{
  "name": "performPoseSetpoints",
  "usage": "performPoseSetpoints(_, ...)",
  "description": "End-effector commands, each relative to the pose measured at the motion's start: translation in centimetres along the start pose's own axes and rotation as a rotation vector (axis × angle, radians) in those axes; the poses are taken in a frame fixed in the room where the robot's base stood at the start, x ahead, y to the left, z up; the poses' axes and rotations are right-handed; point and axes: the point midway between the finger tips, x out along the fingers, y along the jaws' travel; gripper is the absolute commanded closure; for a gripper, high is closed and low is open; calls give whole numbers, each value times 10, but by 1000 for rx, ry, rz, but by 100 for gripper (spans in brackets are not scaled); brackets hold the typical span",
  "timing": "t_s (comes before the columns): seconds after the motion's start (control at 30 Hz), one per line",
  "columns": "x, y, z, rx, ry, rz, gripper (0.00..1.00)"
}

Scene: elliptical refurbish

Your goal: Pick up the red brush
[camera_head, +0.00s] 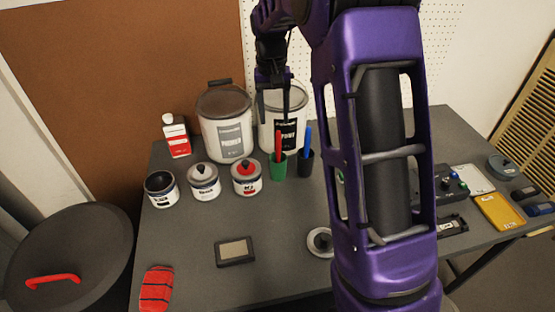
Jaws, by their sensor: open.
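A thin upright red handle, seemingly the red brush (278,145), stands in a green cup (277,167) near the middle of the grey table. Its lower end is hidden inside the cup. My gripper (275,92) points downward above and behind this cup, in front of the large cans. It is open and appears empty, apart from the brush in this view. Its fingers are dark and small, so their exact gap is hard to see.
Blue handles (308,138) stand in a dark cup (305,163) just right of the green one. Large cans (223,138) stand behind, with small tins (205,182) to the left. My purple arm hides the table's right-middle part.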

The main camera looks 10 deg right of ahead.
Motion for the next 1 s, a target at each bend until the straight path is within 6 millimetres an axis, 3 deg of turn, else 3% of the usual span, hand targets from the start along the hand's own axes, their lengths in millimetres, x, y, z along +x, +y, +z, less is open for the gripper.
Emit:
performPoseSetpoints(0.03,15,0,1,0,-4,1,42)
performPoseSetpoints(0.23,51,0,0,0,-2,0,42)
performPoseSetpoints(0.57,72,2,0,1,-1,-1,42)
performPoseSetpoints(0.83,111,7,-1,0,-1,-1,42)
performPoseSetpoints(1.0,116,7,-1,0,1,-1,42)
